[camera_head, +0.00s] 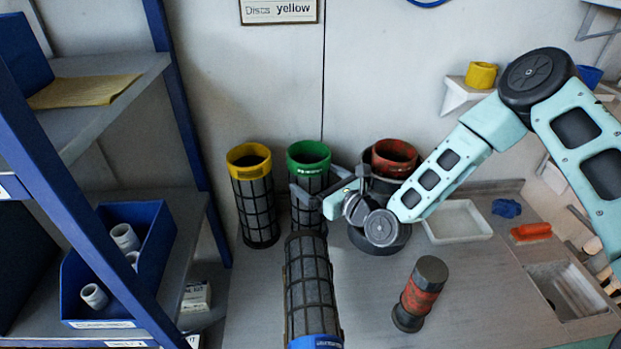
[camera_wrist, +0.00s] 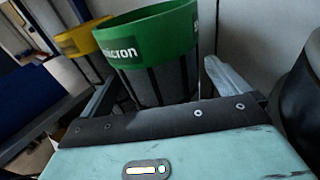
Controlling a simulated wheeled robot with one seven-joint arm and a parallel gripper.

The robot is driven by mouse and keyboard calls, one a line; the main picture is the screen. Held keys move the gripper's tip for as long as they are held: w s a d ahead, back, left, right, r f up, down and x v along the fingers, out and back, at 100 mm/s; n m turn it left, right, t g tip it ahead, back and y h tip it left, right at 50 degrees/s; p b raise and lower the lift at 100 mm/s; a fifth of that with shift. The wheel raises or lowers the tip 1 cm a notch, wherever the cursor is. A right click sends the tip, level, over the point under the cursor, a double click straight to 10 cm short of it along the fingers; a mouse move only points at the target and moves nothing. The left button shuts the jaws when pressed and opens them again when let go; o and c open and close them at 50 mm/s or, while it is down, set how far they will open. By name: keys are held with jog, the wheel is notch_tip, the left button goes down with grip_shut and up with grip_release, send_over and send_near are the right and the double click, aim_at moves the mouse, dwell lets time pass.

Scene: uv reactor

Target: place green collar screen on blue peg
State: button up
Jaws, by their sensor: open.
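The green collar screen (camera_head: 309,158) stands upright on the counter against the back wall. It is a dark mesh cylinder with a green top ring, and the ring fills the upper middle of the wrist view (camera_wrist: 150,38). My gripper (camera_head: 314,188) is open, with one finger on each side of the screen's body just below the green collar. The wrist view shows the fingers (camera_wrist: 160,78) apart; contact cannot be told. A small blue piece (camera_head: 588,76) sits on a wall shelf at upper right, partly behind my arm; I cannot tell whether it is the blue peg.
A yellow collar screen (camera_head: 250,165) stands close left. A red collar screen (camera_head: 395,155) stands in a dark container at right. A blue collar screen (camera_head: 315,341) is in front. A red-banded dark cylinder (camera_head: 421,290) and white tray (camera_head: 457,222) are right. Blue-framed shelving (camera_head: 120,215) is left.

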jog(key=shift+b+v, duration=0.4)
jog(key=shift+v, duration=1.55)
